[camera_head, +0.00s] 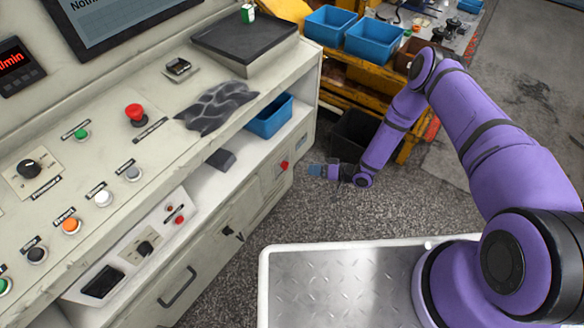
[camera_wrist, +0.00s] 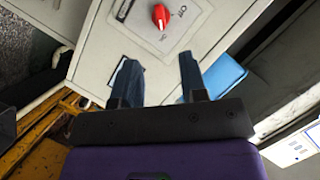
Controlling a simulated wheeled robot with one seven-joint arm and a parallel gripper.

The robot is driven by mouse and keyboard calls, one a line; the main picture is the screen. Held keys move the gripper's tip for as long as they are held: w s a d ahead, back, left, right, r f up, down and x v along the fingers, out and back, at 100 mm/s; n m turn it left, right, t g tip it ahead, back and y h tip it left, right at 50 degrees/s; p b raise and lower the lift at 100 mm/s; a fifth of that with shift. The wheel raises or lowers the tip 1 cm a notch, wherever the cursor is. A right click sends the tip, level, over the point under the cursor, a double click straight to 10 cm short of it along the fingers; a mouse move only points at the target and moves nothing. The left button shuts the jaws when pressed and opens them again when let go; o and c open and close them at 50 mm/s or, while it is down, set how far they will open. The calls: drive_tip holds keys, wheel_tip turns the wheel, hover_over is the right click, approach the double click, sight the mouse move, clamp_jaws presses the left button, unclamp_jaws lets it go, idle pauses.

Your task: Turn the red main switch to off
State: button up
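The red main switch (camera_wrist: 161,17) is a small rotary knob on a pale plate with markings on the cabinet front, at the top of the wrist view. In the head view the same red knob (camera_head: 284,165) is at the right end of the cabinet's lower front. My gripper (camera_wrist: 157,70) is open, its two dark blue fingers apart with nothing between them. The fingertips point toward the plate, short of the knob. In the head view my gripper (camera_head: 312,170) is just right of the knob, apart from it. The knob's exact angle is too small to read.
The grey console (camera_head: 160,110) carries several buttons and a red mushroom button (camera_head: 135,113). A blue bin (camera_head: 270,116) sits on its shelf above the switch. A yellow rack (camera_head: 345,85) with blue bins stands behind my arm. The floor (camera_head: 300,215) before the cabinet is clear.

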sight(285, 166)
drive_tip(key=x, duration=1)
drive_tip(key=shift+a+f, duration=0.2)
drive_tip(key=shift+a, duration=0.15)
clamp_jaws()
